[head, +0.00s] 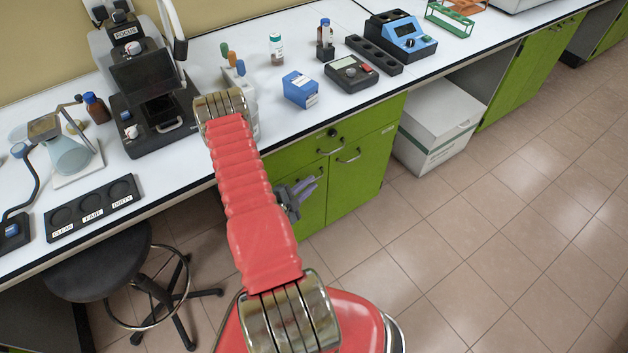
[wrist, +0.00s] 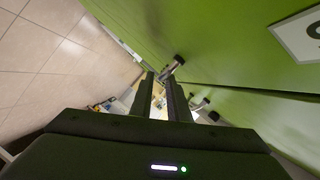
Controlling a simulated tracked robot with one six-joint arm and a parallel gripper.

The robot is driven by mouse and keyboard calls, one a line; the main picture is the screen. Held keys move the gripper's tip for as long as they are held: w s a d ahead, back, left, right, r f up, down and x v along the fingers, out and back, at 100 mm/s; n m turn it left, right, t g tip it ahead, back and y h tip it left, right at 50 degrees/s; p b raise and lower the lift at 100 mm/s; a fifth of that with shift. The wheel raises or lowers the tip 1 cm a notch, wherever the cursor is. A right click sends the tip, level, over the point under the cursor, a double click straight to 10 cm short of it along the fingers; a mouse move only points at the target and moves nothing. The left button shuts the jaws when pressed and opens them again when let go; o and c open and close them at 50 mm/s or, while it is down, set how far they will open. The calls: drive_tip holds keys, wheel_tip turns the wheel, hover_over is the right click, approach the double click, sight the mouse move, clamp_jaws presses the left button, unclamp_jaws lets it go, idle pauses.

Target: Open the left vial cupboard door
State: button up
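The green vial cupboard (head: 352,177) stands under the bench, with a left door (head: 313,210) and a right door beside it. Both doors look closed. In the head view my gripper (head: 308,186) is in front of the left door's upper part and hides its handle. In the wrist view my gripper (wrist: 161,82) has its two dark fingers apart, with a bright gap between them. A metal handle with a dark end (wrist: 174,67) is just beyond the fingertips, close to the right finger. I cannot tell whether it lies between the fingers.
A white box (head: 436,125) stands on the floor right of the cupboard. A black stool (head: 110,262) is at the left. The tiled floor (head: 480,230) at the right is clear.

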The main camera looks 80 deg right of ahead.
sight(314, 181)
drive_tip(key=shift+x, duration=1.55)
drive_tip(key=shift+c, duration=0.4)
clamp_jaws()
drive_tip(key=shift+a, duration=0.1)
drive_tip(key=shift+s, duration=0.15)
